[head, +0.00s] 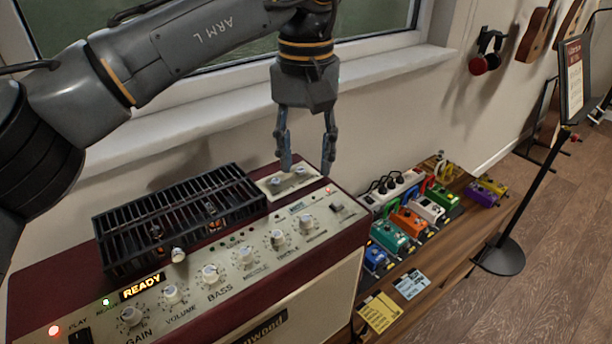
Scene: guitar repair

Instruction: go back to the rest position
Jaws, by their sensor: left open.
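My left gripper (306,168) points down above the back right part of a dark red amplifier (345,215). Its two fingers are apart with nothing between them. The fingertips are close over a small pale panel with knobs (290,181) on the amplifier's top; I cannot tell whether they touch it. My left arm (200,45) comes in from the left, across the window. My right gripper is not in view.
A black cage (180,215) stands on the amplifier beside the knob panel. Several coloured pedals (408,221) and a power strip (392,187) sit on a wooden bench to the right. A sign stand (502,255) is on the floor. The window sill (400,62) is behind.

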